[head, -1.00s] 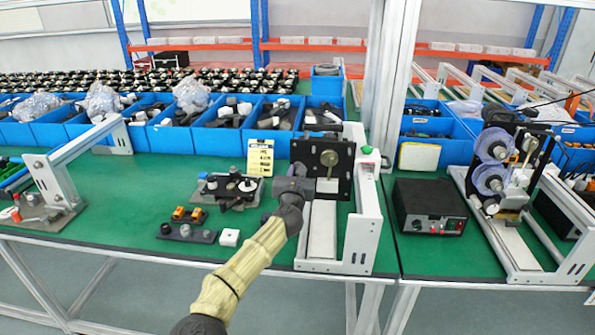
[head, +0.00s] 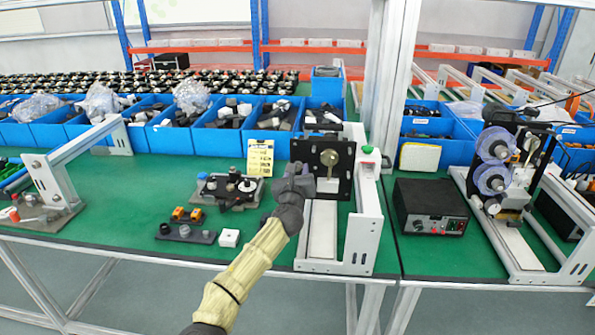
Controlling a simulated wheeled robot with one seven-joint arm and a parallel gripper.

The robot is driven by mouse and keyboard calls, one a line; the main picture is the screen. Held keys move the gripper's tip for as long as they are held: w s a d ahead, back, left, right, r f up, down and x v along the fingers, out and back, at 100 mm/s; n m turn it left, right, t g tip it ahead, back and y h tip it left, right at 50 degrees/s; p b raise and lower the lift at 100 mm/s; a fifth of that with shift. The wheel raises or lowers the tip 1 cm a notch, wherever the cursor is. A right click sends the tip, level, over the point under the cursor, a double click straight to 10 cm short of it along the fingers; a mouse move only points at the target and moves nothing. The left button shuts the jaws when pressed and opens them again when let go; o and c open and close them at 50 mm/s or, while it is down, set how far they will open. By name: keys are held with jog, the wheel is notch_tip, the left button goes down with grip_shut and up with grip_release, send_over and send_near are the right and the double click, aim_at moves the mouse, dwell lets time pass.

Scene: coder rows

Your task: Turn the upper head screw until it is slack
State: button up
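A coder stands on the green bench with an upright black head plate (head: 343,182). A brass-coloured round part (head: 329,157) sits on the upper front of this plate; I cannot tell for certain whether it is the upper head screw. A pale block (head: 327,184) is below it. My gripper (head: 300,170) is at the left edge of the plate, left of and slightly below the brass part. It appears apart from the brass part. Its fingers are small and dark against the plate, so their opening is not clear. My gripper hides part of the plate's left side.
The coder's white side frame (head: 365,225) stands right of the plate. A yellow card (head: 260,157) and a black fixture (head: 230,188) are to the left. A black control box (head: 430,208) and another coder (head: 505,165) are to the right. Blue bins (head: 270,142) line the back.

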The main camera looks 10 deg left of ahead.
jog(key=m+b, duration=0.2)
jog(key=m, duration=0.3)
jog(key=shift+f, duration=0.15)
jog(key=m, duration=0.2)
jog(key=shift+m+b, duration=0.3)
jog(key=shift+m, duration=0.1)
grip_shut()
jog(key=n+b, duration=0.1)
jog(key=n, duration=0.2)
jog(key=shift+n, duration=0.4)
grip_release()
jog(key=shift+r, duration=0.2)
